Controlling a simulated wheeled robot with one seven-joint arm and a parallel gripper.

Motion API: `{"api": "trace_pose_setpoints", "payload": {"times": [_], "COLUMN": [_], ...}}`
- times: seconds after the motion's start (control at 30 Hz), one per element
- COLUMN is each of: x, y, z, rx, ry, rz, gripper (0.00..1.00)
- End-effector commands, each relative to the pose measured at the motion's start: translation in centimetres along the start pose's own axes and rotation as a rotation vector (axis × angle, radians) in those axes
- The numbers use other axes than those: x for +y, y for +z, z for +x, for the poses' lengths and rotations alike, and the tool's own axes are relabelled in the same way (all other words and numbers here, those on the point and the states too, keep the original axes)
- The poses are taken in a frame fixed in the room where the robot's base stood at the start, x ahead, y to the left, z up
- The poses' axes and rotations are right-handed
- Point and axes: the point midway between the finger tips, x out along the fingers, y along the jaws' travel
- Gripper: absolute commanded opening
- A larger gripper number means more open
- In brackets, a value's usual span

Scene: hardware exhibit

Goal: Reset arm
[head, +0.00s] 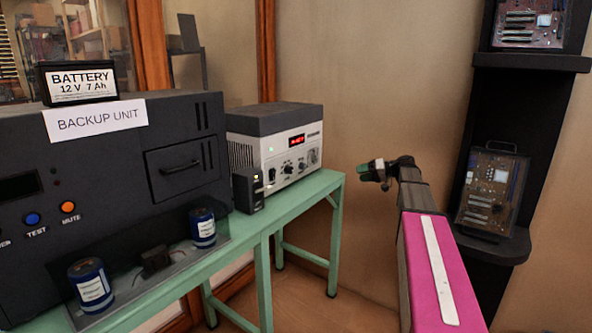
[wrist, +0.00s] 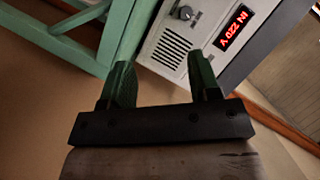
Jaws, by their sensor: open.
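My gripper (head: 372,172) is in the middle right of the head view, at the end of my arm with its pink cover. It hangs in free air to the right of the green bench, clear of it. In the wrist view my gripper (wrist: 160,82) has its two green fingers apart, with nothing between them. Beyond the fingers are the green bench frame (wrist: 118,35) and a grey unit (wrist: 190,45) with a red lit display reading "IN 220 V".
The green bench (head: 328,183) carries the dark backup unit (head: 110,150), a battery (head: 80,83), blue cylinders (head: 92,285) and the grey power unit (head: 280,140). A black shelf stand (head: 515,130) with circuit boards (head: 492,190) stands right of my arm. Floor shows between them.

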Motion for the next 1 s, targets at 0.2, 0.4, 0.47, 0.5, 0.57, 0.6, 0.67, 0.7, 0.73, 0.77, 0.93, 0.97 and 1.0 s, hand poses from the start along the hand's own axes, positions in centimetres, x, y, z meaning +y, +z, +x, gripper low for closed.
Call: {"api": "trace_pose_setpoints", "payload": {"times": [0.2,0.4,0.47,0.5,0.57,0.6,0.67,0.7,0.73,0.77,0.93,0.97,1.0], "x": [1.0,2.4,2.9,3.2,3.7,4.0,4.5,4.8,4.9,5.0,5.2,5.1,5.0], "y": [3.9,9.4,11.7,13.5,16.7,19.2,23.1,25.8,27.7,29.7,39.2,40.4,41.8], "z": [2.3,5.0,6.0,6.6,7.7,8.3,9.2,9.6,9.8,9.9,9.3,9.2,8.8], "rx": [-0.056,-0.133,-0.165,-0.188,-0.229,-0.26,-0.308,-0.34,-0.364,-0.387,-0.493,-0.505,-0.521], "ry": [0.074,0.187,0.235,0.271,0.339,0.391,0.479,0.542,0.59,0.64,0.908,0.945,0.992], "rz": [0.054,0.126,0.153,0.171,0.202,0.223,0.253,0.27,0.279,0.288,0.294,0.289,0.283], "gripper": [0.56,0.56,0.56,0.56,0.56,0.56,0.56,0.56,0.56,0.56,0.56,0.56,0.56]}}
